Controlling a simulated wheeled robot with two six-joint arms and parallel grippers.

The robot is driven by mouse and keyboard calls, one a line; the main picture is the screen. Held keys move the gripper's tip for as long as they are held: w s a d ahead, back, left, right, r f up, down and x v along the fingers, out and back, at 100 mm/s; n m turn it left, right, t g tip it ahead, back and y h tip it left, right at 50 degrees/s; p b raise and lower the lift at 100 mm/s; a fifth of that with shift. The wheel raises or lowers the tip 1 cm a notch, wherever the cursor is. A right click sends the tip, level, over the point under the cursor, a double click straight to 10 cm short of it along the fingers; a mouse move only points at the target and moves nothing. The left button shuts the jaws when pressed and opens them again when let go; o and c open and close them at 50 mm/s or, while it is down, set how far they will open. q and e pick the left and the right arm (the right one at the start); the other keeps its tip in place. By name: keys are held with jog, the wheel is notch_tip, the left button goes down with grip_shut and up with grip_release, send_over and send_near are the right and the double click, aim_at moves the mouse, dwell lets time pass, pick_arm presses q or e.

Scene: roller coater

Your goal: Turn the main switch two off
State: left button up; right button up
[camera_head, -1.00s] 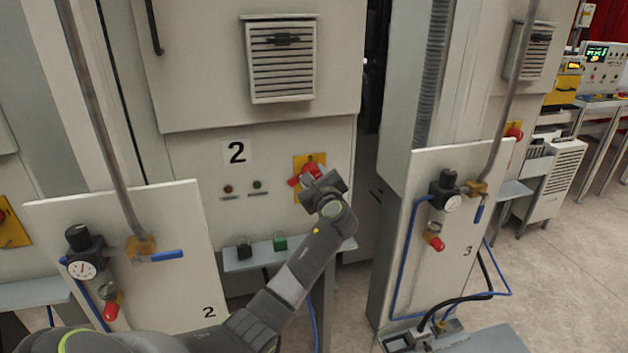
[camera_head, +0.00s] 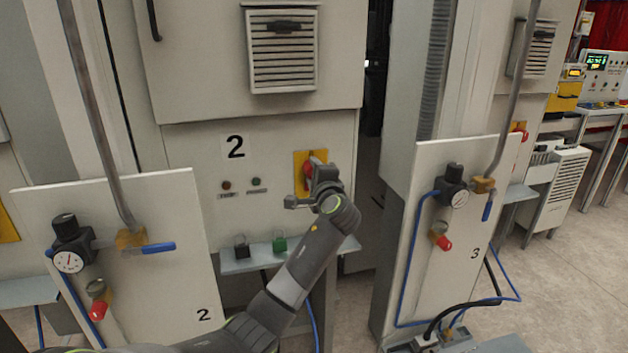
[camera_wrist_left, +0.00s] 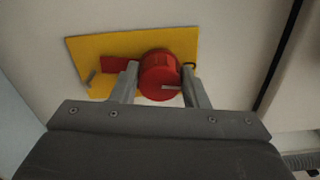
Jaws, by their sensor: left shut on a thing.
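The main switch two is a red rotary knob (camera_head: 309,172) on a yellow plate (camera_head: 302,188), on the cabinet panel right of the number 2 label. In the left wrist view the red knob (camera_wrist_left: 160,74) sits between the two grey fingers, in front of the yellow plate (camera_wrist_left: 110,47). My left gripper (camera_head: 308,190) is shut on the red knob and partly hides it in the head view. It also shows in the left wrist view (camera_wrist_left: 160,88). My right gripper is not in view.
A small shelf (camera_head: 240,264) with a black block and a green block (camera_head: 279,244) is below the switch. Board 2 (camera_head: 170,290) with its gauge stands at left, board 3 (camera_head: 462,275) at right. A dark gap separates the cabinets.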

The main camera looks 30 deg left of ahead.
pick_arm(q)
jog(key=shift+f+n+b, duration=0.2)
jog(key=shift+n+b, duration=0.15)
jog(key=shift+n, duration=0.35)
jog(key=o, duration=1)
jog(key=shift+r, duration=0.1)
jog(key=shift+d, duration=0.1)
jog(key=shift+b+v, duration=2.2)
jog(key=shift+v, duration=6.45)
jog(key=shift+s, duration=0.1)
